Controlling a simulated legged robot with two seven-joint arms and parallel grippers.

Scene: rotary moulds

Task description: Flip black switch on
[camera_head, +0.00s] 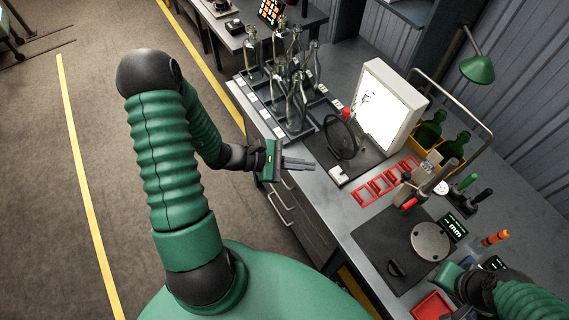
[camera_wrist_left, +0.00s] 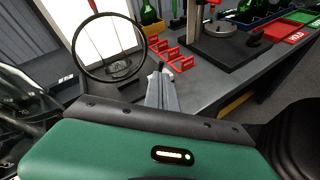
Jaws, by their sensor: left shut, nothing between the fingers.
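My left gripper (camera_head: 312,164) is shut and empty, its fingers pointing right over the bench's front edge. In the left wrist view its fingers (camera_wrist_left: 161,72) are together, with bench behind them. A bright lit panel (camera_head: 388,105) in a white frame stands behind the lens. My right gripper (camera_head: 450,276) is at the lower right; its fingers cannot be made out.
Glass bottles (camera_head: 295,100) stand in a tray left of the lens. Red frames (camera_head: 384,182) lie right of the white box. A round metal plate gauge (camera_head: 430,241) stands on a black mat. Green bottles (camera_head: 430,130) sit in a yellow crate behind.

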